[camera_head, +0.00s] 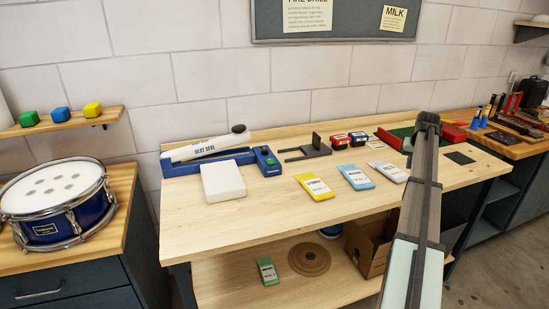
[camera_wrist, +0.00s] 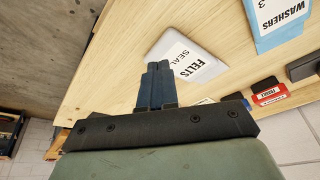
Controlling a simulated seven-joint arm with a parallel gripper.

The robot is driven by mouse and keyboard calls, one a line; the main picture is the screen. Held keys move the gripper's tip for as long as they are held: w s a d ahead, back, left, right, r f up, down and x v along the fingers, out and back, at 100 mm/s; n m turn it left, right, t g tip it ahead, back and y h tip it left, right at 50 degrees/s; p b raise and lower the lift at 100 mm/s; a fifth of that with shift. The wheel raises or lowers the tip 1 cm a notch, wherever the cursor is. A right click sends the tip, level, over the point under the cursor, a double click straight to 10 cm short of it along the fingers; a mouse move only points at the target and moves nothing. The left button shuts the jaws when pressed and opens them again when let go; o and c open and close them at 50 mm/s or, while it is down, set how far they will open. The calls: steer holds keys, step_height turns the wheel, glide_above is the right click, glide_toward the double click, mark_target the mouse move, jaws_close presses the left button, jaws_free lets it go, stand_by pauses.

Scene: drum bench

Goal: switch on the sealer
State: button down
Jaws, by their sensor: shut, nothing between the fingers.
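The sealer (camera_head: 210,160) is a blue bench unit with a raised white arm marked HEAT SEAL and a black knob, at the back left of the bench in the head view. A blue control box (camera_head: 268,161) with a green part on top stands at its right end. Whether its switch is on is too small to tell. My gripper (camera_wrist: 158,68) shows in the wrist view, shut and empty, beside a white FELTS packet (camera_wrist: 187,53). In the head view my arm reaches over the bench's right part, far right of the sealer, and the fingers cannot be made out.
A white block (camera_head: 223,181) lies in front of the sealer. A dark metal stand (camera_head: 312,149) is right of the control box. Yellow (camera_head: 315,187) and blue (camera_head: 355,177) packets lie mid-bench. A blue drum (camera_head: 55,205) is on the left cabinet. The bench's front left is clear.

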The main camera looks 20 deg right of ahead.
steer(key=w+a+r+n, duration=0.2)
steer(key=w+a+r, duration=0.1)
steer(key=w+a, duration=0.75)
step_height(320, 180, up, 8)
steer(key=n+y, duration=0.2)
steer(key=n, duration=0.4)
glide_above(272, 162)
steer(key=s, duration=0.3)
steer(key=shift+s, duration=0.1)
steer(key=shift+f, duration=0.1)
steer(key=shift+g, duration=0.3)
steer(key=x, duration=0.8)
steer(key=s+x, duration=0.1)
steer(key=x, duration=0.3)
steer(key=shift+w+a+f, duration=0.1)
steer(key=shift+a+f, duration=0.05)
steer(key=shift+f, duration=0.8)
